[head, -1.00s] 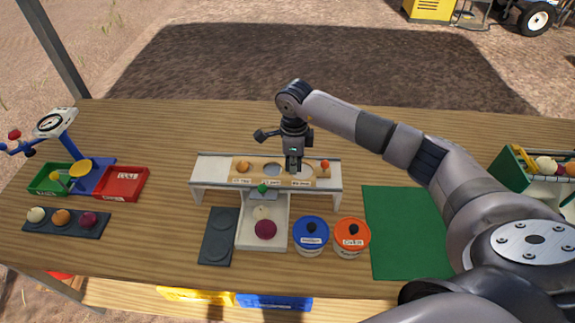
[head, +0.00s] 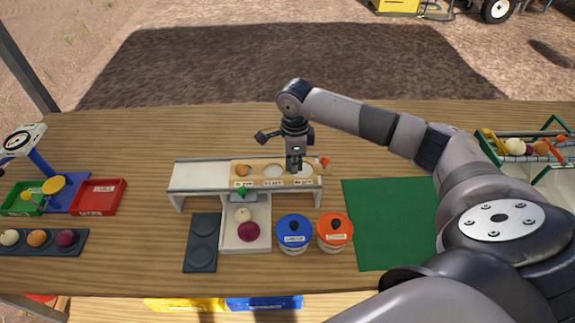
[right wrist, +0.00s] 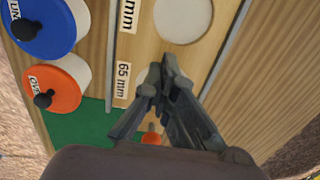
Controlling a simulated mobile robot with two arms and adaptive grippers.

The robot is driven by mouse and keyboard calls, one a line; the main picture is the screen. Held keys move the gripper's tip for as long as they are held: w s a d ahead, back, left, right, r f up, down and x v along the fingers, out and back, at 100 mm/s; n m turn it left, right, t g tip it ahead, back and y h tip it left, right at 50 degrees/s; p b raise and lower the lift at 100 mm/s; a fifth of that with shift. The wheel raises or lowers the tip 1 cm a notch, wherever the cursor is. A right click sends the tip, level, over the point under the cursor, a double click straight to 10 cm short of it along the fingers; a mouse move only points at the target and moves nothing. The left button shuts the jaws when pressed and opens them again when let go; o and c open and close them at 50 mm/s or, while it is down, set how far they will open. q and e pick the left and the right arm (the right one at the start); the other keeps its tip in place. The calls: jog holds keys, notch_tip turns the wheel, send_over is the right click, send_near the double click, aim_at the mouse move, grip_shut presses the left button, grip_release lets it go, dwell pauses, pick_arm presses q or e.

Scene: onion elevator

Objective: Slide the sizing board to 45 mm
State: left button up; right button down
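The wooden sizing board (head: 257,165) lies on the white bench (head: 200,176), near the bench's right end, with bare white top to its left. It has round holes and size labels; the right wrist view shows "65 mm" and part of another label on the board (right wrist: 140,45). An orange knob (head: 325,162) is at its right end. My right gripper (head: 295,170) points down at the right-hand hole. In the right wrist view the gripper's (right wrist: 158,78) fingertips are together at the hole by the 65 mm label; contact is unclear. My left gripper is out of view.
A brown onion (head: 242,170) sits at the board's left hole. A white tray (head: 229,240) with two onions is below a green knob (head: 242,191). Blue-lidded (head: 294,231) and orange-lidded (head: 334,230) jars stand to its right. A green mat (head: 385,225) is free.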

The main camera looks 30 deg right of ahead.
jog(key=shift+s+d+f, duration=0.2)
jog(key=c, duration=2.4)
grip_release()
jog(key=c, duration=1.7)
grip_release()
jog(key=shift+f, duration=0.1)
jog(key=shift+w, duration=0.1)
jog(key=shift+w+r+p, duration=0.1)
jog(key=shift+r+p, duration=0.4)
jog(key=shift+r, duration=0.35)
jog(key=shift+r+p, duration=1.35)
jog(key=shift+r, duration=1.05)
jog(key=shift+f, duration=0.15)
